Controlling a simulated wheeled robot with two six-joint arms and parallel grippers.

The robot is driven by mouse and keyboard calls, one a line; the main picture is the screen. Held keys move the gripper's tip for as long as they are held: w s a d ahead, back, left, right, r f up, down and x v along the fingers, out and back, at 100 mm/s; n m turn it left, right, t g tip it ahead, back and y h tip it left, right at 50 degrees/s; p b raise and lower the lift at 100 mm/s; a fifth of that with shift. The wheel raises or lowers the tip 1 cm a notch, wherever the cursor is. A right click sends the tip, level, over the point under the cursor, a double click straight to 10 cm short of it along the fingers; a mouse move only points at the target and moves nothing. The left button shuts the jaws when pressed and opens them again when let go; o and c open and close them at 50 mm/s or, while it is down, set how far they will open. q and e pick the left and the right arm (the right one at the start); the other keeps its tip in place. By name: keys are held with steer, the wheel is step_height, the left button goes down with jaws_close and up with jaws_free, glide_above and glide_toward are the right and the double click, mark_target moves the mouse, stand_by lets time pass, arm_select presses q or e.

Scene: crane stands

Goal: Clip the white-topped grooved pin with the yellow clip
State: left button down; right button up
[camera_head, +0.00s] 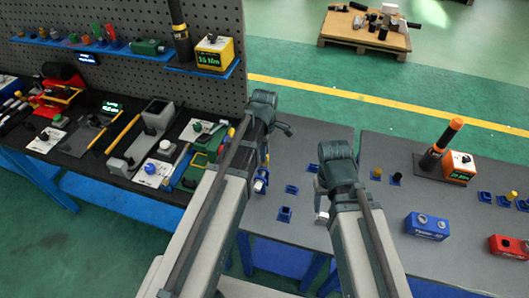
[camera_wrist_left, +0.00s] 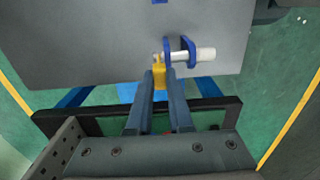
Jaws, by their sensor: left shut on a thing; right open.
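The yellow clip (camera_wrist_left: 159,72) sits between the fingertips of my left gripper (camera_wrist_left: 158,78), which is shut on it. The white-topped pin (camera_wrist_left: 206,54) runs through a blue stand (camera_wrist_left: 184,50) near the table edge. The clip is close against the pin's thin end, on the side away from the white top. I cannot tell whether it is seated in the groove. In the head view the blue stand (camera_head: 261,181) shows beside my left arm, and the clip is not clear there. My right gripper (camera_head: 321,190) is open over the grey table, its fingertips mostly hidden.
Several small blue stands (camera_head: 285,214) dot the grey table (camera_head: 312,140). A blue box (camera_head: 427,227), a red box (camera_head: 508,247) and an orange-handled tool (camera_head: 440,146) stand to the right. A black bench (camera_head: 88,158) with many tools lies left, under a pegboard (camera_head: 75,57).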

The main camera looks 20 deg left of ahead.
arm_select(q)
steer(key=shift+f+b, duration=1.2)
steer(key=shift+f, duration=0.05)
steer(key=c, duration=0.8)
jaws_free()
steer(key=shift+o, duration=0.2)
steer(key=shift+r, duration=0.15)
steer(key=shift+r+p, duration=2.4)
steer(key=shift+p, duration=0.15)
step_height(320, 180, up, 14)
steer(key=p, duration=1.3)
steer(key=shift+p, duration=0.4)
steer(key=shift+f, duration=0.2)
